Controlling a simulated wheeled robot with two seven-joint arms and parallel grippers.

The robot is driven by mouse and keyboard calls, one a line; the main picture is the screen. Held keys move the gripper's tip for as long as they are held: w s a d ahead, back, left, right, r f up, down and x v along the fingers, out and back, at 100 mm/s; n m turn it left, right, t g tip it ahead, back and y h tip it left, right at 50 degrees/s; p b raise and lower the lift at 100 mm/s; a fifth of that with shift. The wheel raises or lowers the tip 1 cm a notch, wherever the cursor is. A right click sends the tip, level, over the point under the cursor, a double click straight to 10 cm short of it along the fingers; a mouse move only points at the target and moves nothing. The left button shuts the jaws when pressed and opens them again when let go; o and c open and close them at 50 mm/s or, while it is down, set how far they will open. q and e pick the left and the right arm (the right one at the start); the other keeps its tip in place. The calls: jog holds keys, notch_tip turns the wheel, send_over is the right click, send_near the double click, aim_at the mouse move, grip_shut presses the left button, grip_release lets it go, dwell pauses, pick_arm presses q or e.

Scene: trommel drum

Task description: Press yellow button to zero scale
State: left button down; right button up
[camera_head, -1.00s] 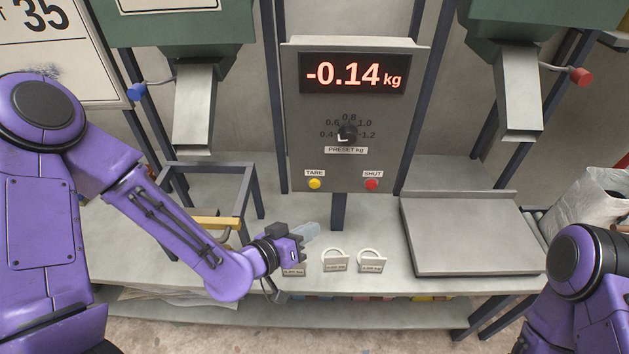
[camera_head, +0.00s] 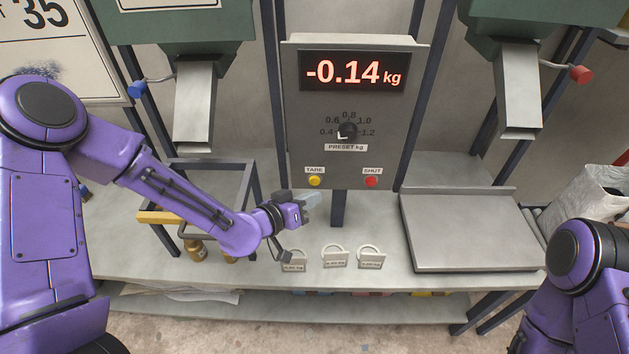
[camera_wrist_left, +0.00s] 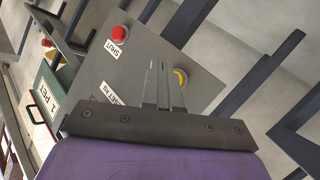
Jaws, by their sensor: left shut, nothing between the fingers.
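The yellow button (camera_head: 314,181) sits under the TARE label at the lower left of the grey scale panel (camera_head: 297,140). The red display (camera_head: 353,73) reads -0.14 kg. My left gripper (camera_head: 314,200) is shut and empty, its tips just below the yellow button in the head view. In the left wrist view the shut fingers (camera_wrist_left: 163,70) point at the panel. The yellow button (camera_wrist_left: 181,78) shows beside them, partly hidden by them. I cannot tell whether they touch it. My right gripper is out of view.
A red SHUT button (camera_head: 371,181) is right of the yellow one, below a preset dial (camera_head: 347,131). Several labelled tags with rings (camera_head: 335,258) stand on the bench below. A flat scale platform (camera_head: 465,232) lies to the right. A dark frame (camera_head: 210,163) stands left.

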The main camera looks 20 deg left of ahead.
pick_arm(q)
jog(key=shift+w+a, duration=0.2)
jog(key=shift+w, duration=0.55)
dwell(1.5)
jog(key=shift+w+a, duration=0.1)
jog(key=shift+w, duration=0.25)
jog(key=shift+w+a, duration=0.1)
jog(key=shift+w, duration=0.35)
dwell(0.7)
jog(key=shift+s, duration=0.15)
jog(key=shift+s+d, duration=0.2)
jog(key=shift+s, duration=0.5)
jog(key=s, duration=0.2)
jog(key=s+d, duration=0.1)
jog(key=s, duration=0.1)
jog(key=shift+s+d, duration=0.2)
jog(key=shift+s, duration=0.2)
